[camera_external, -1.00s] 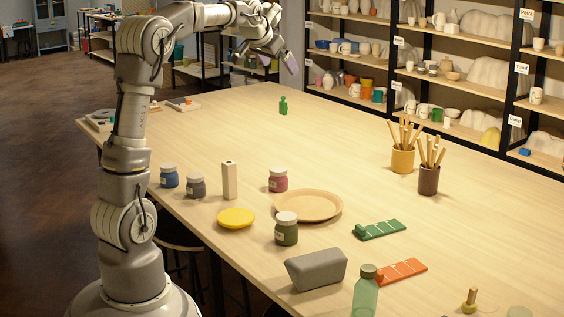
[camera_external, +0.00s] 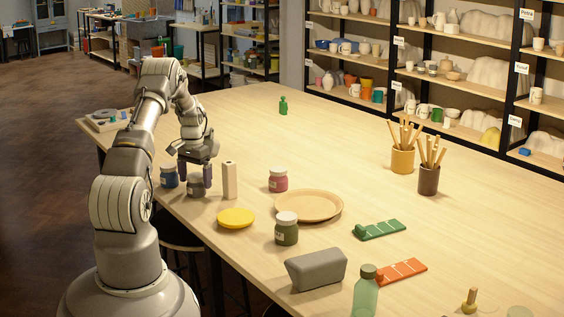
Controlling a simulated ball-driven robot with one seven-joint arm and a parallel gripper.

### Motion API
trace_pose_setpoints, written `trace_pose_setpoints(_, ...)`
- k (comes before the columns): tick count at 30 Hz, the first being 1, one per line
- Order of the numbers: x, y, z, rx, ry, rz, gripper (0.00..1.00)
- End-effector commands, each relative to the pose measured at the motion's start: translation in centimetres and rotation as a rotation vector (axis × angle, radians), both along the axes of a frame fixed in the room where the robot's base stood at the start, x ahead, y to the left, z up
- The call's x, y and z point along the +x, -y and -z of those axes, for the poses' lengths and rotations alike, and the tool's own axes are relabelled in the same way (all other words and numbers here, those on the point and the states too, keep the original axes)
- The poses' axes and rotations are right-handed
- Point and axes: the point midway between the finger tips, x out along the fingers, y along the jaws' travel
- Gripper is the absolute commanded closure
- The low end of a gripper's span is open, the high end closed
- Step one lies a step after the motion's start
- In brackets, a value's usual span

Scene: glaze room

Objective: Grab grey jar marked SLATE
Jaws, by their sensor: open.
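The grey jar (camera_external: 196,189) stands upright on the table near its left edge, between a blue jar (camera_external: 169,178) and a beige upright block. Its label is too small to read and its upper part is partly hidden by my gripper. My gripper (camera_external: 194,183) points down over the grey jar, with one finger on each side of it in the picture. The jaws are open; I cannot tell whether a finger touches the jar.
The beige block (camera_external: 230,181) stands close on the right of my gripper. A pink-red jar (camera_external: 278,180), a yellow disc (camera_external: 236,217), a round tray (camera_external: 337,209) and a green jar (camera_external: 286,231) are further right. The table's far middle is mostly clear.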

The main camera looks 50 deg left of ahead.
Motion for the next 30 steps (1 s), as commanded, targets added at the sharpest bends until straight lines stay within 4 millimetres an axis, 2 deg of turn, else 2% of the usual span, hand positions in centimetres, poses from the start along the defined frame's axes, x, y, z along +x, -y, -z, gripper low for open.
trace_pose_setpoints(1,0.0,0.1,1.1,-0.002,-0.001,0.001,0.03)
trace_pose_setpoints(3,0.1,0.0,1.6,0.000,0.001,0.001,0.03)
trace_pose_setpoints(9,0.1,0.0,1.6,0.001,0.002,0.001,0.03)
trace_pose_setpoints(18,0.1,0.1,1.5,0.000,0.001,0.001,0.72)
trace_pose_setpoints(26,0.1,0.0,1.4,0.002,0.001,0.001,0.72)
trace_pose_setpoints(30,0.1,0.0,0.6,0.002,0.002,0.001,0.72)
